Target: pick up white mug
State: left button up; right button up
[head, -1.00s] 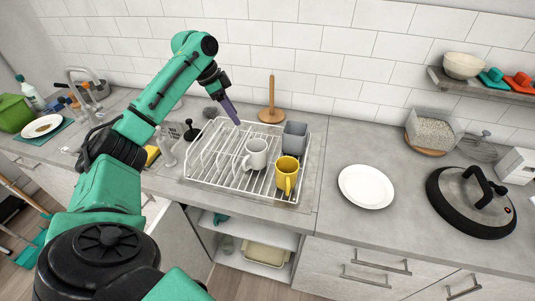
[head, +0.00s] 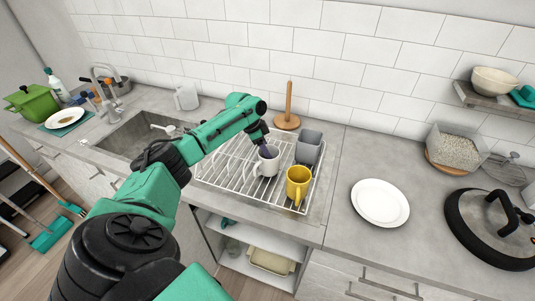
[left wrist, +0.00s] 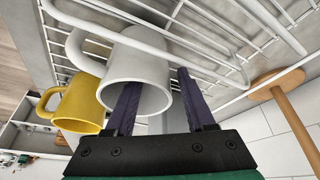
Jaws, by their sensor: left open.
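The white mug (head: 266,162) stands in the wire rack (head: 222,178), left of the yellow mug (head: 298,184). My left gripper (head: 265,151) is at the white mug's rim. In the left wrist view the white mug (left wrist: 138,75) is close, with its opening towards the gripper. One dark purple finger of the left gripper (left wrist: 155,92) overlaps the mug's opening and the other is outside its wall. The jaws are open, with the mug's wall between them. I cannot tell whether either finger touches it. My right gripper is in neither view.
A grey square cup (head: 309,146) stands at the rack's right back, and the yellow mug is close by. A wooden paper-towel stand (head: 287,122) is behind the rack. A white plate (head: 380,203) lies on the counter to the right, with bare counter around it.

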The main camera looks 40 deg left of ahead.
pick_arm(q)
jog(key=shift+x, duration=0.95)
jog(key=shift+r, duration=0.15)
grip_shut()
dwell(0.4)
